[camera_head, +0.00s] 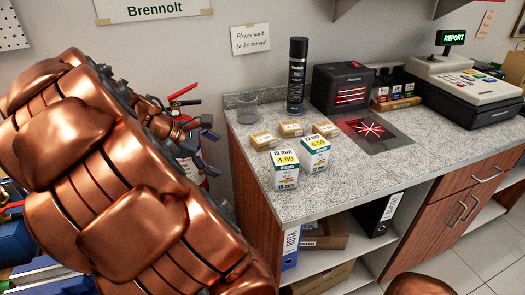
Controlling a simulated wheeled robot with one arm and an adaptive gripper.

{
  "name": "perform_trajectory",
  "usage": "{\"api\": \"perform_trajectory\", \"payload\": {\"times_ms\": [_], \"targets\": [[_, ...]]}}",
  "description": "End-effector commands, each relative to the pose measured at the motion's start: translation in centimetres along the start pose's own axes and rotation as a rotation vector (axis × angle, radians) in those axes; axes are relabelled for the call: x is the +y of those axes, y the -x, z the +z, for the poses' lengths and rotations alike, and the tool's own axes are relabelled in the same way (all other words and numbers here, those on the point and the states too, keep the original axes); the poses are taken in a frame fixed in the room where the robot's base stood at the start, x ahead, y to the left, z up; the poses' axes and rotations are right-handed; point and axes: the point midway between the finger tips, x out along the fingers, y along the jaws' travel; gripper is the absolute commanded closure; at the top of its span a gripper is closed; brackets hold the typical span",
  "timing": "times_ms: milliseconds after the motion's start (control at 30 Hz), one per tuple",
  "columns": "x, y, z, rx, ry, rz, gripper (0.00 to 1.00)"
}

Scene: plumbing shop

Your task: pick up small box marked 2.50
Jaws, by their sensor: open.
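Three small brown boxes with pale labels stand on the speckled grey counter: one at left (264,141), one at the back (291,128) and one at right (326,130). Their prices are too small to read surely, so I cannot tell which is marked 2.50. Two larger white boxes stand in front, one marked 4.50 (285,168) and one marked 6.50 (315,153). My gripper (207,129) is partly visible beyond my copper arm, left of the counter and apart from all boxes. It is open and seems empty; much of it is hidden.
A clear cup (246,108) and a tall black spray can (297,76) stand behind the boxes. A black scanner (343,88) casts red lines on a dark plate (372,132). A cash register (463,85) is at right. A fire extinguisher (184,92) is by the wall.

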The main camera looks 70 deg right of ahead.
Motion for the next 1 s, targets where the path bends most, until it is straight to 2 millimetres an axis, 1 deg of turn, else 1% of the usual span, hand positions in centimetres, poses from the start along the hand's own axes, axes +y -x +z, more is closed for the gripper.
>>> {"api": "perform_trajectory", "payload": {"times_ms": [33, 100, 167, 200, 267, 300, 433, 533, 633, 1000], "targets": [[1.4, -2.1, -0.4, -0.05, 0.042, 0.015, 0.04], [3.7, -4.0, -0.6, -0.111, 0.112, 0.037, 0.04], [5.5, -5.6, -0.6, -0.165, 0.177, 0.053, 0.04], [6.6, -6.7, -0.8, -0.198, 0.221, 0.06, 0.04], [8.3, -8.0, -0.9, -0.244, 0.283, 0.072, 0.04], [9.2, -9.0, -1.1, -0.272, 0.325, 0.074, 0.04], [11.5, -11.4, -1.5, -0.34, 0.433, 0.082, 0.04], [12.6, -12.6, -1.8, -0.372, 0.491, 0.081, 0.04], [13.1, -13.2, -1.8, -0.388, 0.52, 0.081, 0.04], [13.8, -15.9, -0.8, -0.393, 0.528, 0.083, 0.04]]}}
